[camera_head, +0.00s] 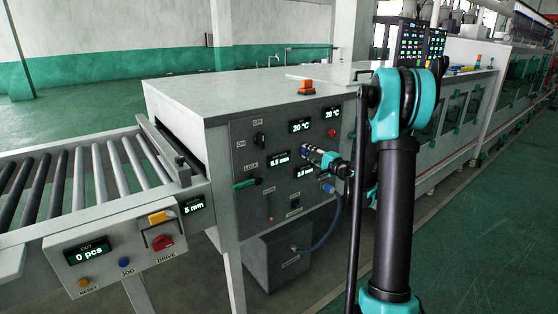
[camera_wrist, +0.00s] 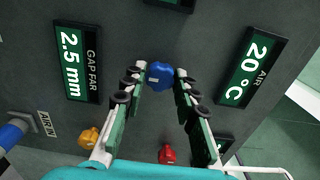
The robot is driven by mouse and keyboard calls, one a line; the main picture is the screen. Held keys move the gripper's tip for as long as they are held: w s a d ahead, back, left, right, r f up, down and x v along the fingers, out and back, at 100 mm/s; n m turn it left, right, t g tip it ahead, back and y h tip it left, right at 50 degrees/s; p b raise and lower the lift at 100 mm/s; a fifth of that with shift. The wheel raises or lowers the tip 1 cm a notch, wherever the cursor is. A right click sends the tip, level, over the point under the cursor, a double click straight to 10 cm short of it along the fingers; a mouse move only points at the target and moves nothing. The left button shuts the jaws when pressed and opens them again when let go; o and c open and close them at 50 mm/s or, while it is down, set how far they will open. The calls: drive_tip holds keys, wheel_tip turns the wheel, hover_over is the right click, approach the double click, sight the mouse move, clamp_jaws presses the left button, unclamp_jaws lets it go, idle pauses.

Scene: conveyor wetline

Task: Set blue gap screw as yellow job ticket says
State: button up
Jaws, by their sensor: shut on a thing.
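The blue gap screw (camera_wrist: 160,74) is a round blue knob on the dark panel. In the wrist view my gripper (camera_wrist: 162,77) has a finger on each side of it, shut on it at the tips. The "GAP FAR" display (camera_wrist: 73,62) beside it reads 2.5 mm. In the head view my gripper (camera_head: 313,153) reaches the panel from the right, and the fingers partly hide the knob there. Another display (camera_head: 279,159) to the left of it reads about 5.5 mm, small and hard to read. I cannot make out a readable yellow job ticket.
An "AIR" display (camera_wrist: 248,68) reads 20 °C. A red knob (camera_wrist: 167,154), an orange knob (camera_wrist: 88,138) and a blue air fitting (camera_wrist: 14,132) are close to my fingers. A green-handled lever (camera_head: 246,183) is left on the panel. A roller conveyor (camera_head: 75,180) stands at left.

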drive_tip(key=shift+m, duration=0.5)
drive_tip(key=shift+m, duration=0.8)
drive_tip(key=m, duration=0.3)
drive_tip(key=shift+m, duration=0.3)
drive_tip(key=m, duration=0.3)
